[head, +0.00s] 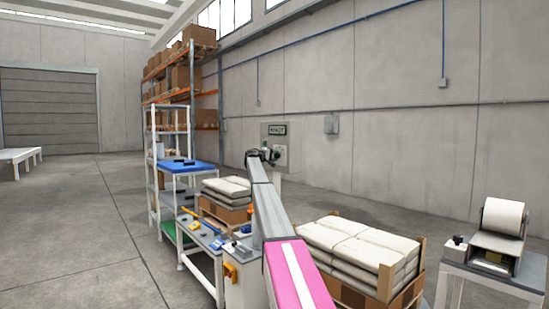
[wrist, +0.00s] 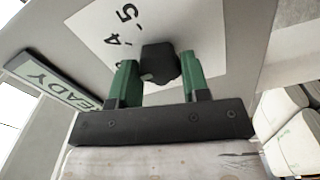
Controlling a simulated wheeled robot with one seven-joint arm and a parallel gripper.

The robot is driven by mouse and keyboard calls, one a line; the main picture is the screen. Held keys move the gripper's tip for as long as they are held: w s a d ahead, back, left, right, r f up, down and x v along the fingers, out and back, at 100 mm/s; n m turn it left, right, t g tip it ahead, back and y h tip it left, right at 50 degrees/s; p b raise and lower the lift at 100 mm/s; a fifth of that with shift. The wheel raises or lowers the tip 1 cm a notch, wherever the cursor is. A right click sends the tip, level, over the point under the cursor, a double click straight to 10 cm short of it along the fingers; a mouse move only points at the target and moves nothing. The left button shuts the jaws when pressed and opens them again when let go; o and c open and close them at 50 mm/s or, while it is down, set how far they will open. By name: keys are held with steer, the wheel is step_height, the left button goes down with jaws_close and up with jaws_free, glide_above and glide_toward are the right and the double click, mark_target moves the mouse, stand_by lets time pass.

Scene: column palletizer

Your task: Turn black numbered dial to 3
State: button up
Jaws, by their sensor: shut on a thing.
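The black dial (wrist: 160,62) sits on a white plate (wrist: 205,35) on a grey panel in the wrist view. The printed numbers 4 and 5 show beside it. Other numbers are hidden behind my gripper or out of view, and I cannot tell where the dial points. My gripper (wrist: 160,80) has two green fingers, one on each side of the dial, and is shut on it. In the head view the panel (head: 284,147) stands at the end of my arm, and my gripper there is small and dark.
A green READY sign (wrist: 48,82) is on the panel beside the dial plate. Stacked white sacks (head: 360,243) lie in a wooden crate right of my arm. A workbench (head: 205,238) with tools stands to its left. Open floor (head: 85,230) lies farther left.

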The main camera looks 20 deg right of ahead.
steer(key=shift+s, duration=0.1)
stand_by(0.3)
steer(key=o, duration=0.9)
steer(key=shift+a, duration=0.15)
steer(key=v, duration=1)
steer(key=shift+s+a, duration=0.15)
steer(key=shift+a, duration=0.1)
